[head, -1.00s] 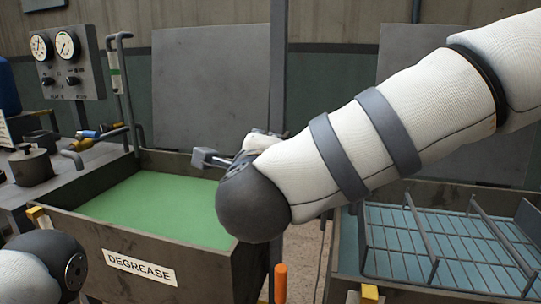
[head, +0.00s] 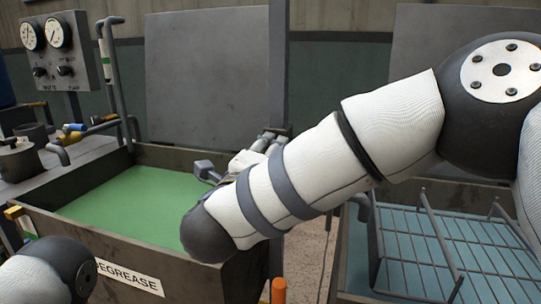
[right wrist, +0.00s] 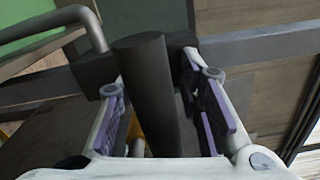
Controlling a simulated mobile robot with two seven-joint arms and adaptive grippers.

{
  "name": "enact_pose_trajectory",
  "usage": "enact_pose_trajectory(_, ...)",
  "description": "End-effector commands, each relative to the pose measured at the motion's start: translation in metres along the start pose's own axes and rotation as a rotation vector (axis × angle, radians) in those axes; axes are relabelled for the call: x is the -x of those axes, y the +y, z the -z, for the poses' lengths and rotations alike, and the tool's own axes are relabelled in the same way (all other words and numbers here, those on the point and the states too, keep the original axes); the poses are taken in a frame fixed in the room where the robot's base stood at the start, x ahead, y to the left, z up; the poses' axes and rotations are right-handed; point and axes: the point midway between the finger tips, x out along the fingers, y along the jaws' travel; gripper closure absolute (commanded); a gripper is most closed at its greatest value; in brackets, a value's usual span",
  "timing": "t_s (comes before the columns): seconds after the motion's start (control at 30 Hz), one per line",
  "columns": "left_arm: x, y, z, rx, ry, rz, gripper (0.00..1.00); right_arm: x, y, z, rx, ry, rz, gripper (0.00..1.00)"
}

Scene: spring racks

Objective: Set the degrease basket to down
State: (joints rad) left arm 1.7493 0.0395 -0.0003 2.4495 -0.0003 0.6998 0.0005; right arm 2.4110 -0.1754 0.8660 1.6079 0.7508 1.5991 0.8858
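The degrease tank (head: 130,262) stands at the left in the head view, filled with green liquid (head: 125,205). No basket shows in the part of the liquid I can see; my right arm hides some of it. My right gripper (head: 272,140) is at the upright post (head: 278,60) behind the tank's right corner. In the right wrist view, its fingers (right wrist: 163,108) are apart on both sides of a thick dark handle (right wrist: 150,90) on a dark block. A gap shows beside the handle, so the gripper looks open. My left gripper is out of view.
At the right, a wire rack (head: 470,245) sits over a blue-filled tank. A gauge panel (head: 55,55), pipe and pot (head: 18,160) stand at the left. An orange-topped rod (head: 279,290) stands between the tanks.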

Motion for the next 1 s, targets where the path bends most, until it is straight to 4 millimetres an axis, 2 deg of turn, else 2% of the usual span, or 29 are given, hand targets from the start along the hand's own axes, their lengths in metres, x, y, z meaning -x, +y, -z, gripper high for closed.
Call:
enact_pose_trajectory(0.2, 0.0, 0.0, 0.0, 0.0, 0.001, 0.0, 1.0, -0.001, -0.001, 0.0, 0.0, 0.0, 0.001, 0.67)
enact_pose_trajectory(0.23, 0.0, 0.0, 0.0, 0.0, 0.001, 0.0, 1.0, -0.001, -0.001, 0.0, 0.0, 0.0, 0.001, 0.71)
enact_pose_trajectory(0.37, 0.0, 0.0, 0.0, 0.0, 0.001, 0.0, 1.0, -0.001, -0.001, 0.0, 0.0, 0.0, 0.001, 1.0)
enact_pose_trajectory(0.63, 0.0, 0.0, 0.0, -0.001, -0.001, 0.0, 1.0, -0.001, 0.001, 0.001, 0.001, 0.0, 0.0, 1.0)
enact_pose_trajectory(0.9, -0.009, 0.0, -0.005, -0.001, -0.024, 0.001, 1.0, 0.0, 0.043, 0.009, 0.007, 0.003, -0.014, 1.0)
enact_pose_trajectory(1.0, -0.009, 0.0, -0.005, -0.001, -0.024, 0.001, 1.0, 0.0, 0.046, 0.009, 0.007, 0.002, -0.013, 1.0)
